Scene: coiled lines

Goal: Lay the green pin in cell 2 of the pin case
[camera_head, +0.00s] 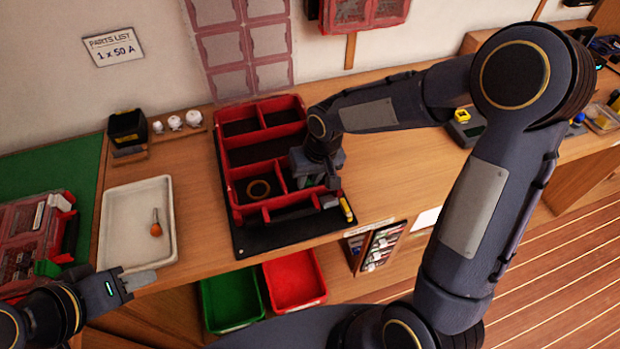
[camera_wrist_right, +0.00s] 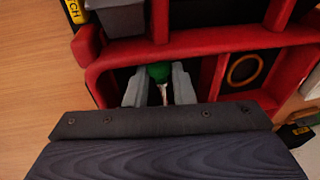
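The green pin (camera_wrist_right: 159,73) shows in the right wrist view, its green head between the two grey fingers of my right gripper (camera_wrist_right: 160,82). Both fingers appear to touch the head, and its metal shaft shows between them. The red pin case (camera_head: 228,196) lies on a dark mat. My right gripper (camera_head: 318,180) is over its right part, at the compartment beside the one with a ring (camera_head: 258,189). The arm hides the pin in the head view. I cannot read cell numbers. My left gripper (camera_head: 138,280) is at lower left by the white tray; its finger gap is unclear.
The white tray (camera_head: 117,212) holds an orange-handled tool (camera_head: 156,224). A yellow marker-like item (camera_head: 346,209) lies at the mat's right edge. Green (camera_head: 230,298) and red (camera_head: 294,280) bins are below the table edge. Bare tabletop lies right of the case.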

